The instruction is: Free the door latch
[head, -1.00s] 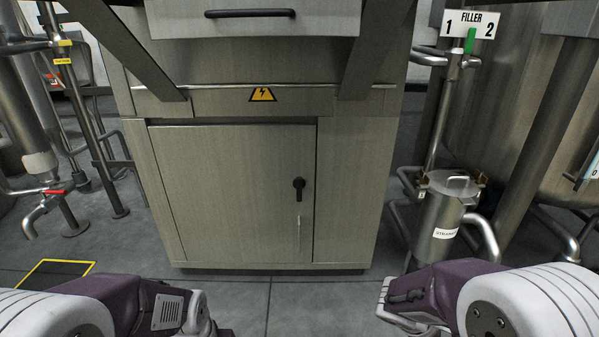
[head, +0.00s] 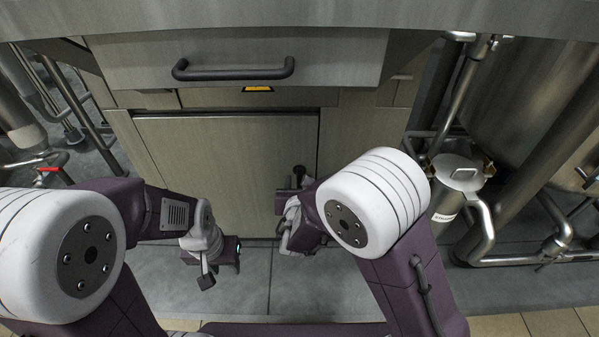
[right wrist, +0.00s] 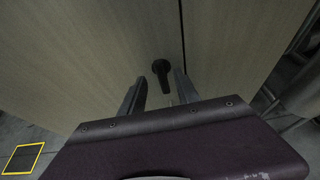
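The door latch is a small black handle (head: 298,172) on the right side of the grey cabinet door (head: 225,165). In the right wrist view the latch (right wrist: 161,72) hangs down at a slight tilt, near the dark gap at the door's edge. My right gripper (right wrist: 157,92) is open, its two fingers apart on either side of the latch's lower end, and they do not appear to touch it. In the head view my right arm hides the lower part of the latch. My left gripper (head: 208,278) is low in front of the door's lower part; its finger opening is not clear.
A drawer with a black bar handle (head: 233,70) sits above the door. A steel canister (head: 456,178) with pipes stands at the right. Pipes and a red-handled tap (head: 48,169) stand at the left. Grey floor lies below the cabinet.

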